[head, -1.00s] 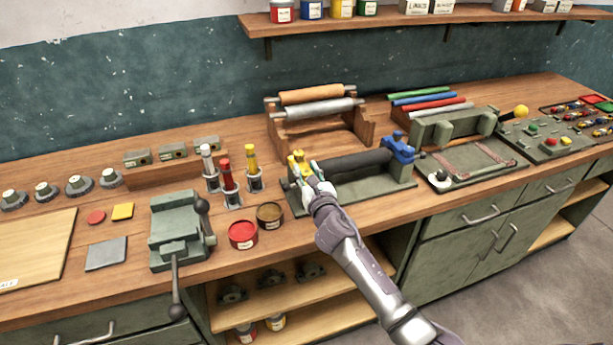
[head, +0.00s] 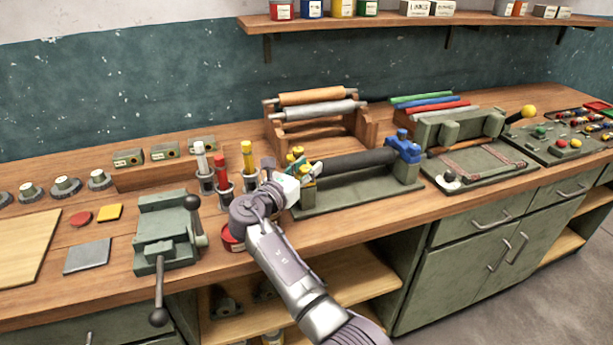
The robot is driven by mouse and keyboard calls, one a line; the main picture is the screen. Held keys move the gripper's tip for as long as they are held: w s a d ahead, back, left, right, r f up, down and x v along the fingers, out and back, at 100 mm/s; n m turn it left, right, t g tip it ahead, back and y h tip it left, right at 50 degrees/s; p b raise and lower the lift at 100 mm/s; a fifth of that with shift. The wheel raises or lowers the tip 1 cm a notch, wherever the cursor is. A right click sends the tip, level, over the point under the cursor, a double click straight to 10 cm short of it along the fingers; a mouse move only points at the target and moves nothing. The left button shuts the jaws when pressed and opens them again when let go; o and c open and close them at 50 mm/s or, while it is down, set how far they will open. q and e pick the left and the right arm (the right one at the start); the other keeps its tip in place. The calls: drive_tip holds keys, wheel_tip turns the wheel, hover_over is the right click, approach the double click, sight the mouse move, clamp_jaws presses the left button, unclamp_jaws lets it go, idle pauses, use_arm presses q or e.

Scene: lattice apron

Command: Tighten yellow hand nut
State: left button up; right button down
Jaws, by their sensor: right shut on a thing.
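The yellow hand nut (head: 298,152) sits at the left end of the green roller stand (head: 350,198), which carries a dark roller (head: 355,162). My right gripper (head: 304,166) is at that end, shut on the yellow hand nut, and its wrist covers part of the nut and the stand's left end. A blue hand nut (head: 403,140) is at the stand's right end, apart from my gripper. My left gripper is not in view.
Capped tubes in holders (head: 220,170) stand just left of my right wrist. A green vise (head: 167,232) with lever handles is further left. A wooden rack with rollers (head: 318,118) stands behind. A green press (head: 470,150) is to the right.

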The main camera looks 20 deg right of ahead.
sight(306, 168)
drive_tip(key=shift+m+g+h+b, duration=0.9)
drive_tip(key=shift+m+g, duration=0.1)
drive_tip(key=shift+g, duration=0.3)
drive_tip(key=c, duration=0.7)
unclamp_jaws()
drive_tip(key=shift+c, duration=0.2)
drive_tip(key=shift+r, duration=0.1)
wheel_tip(306, 168, up, 10)
drive_tip(key=shift+f, duration=0.15)
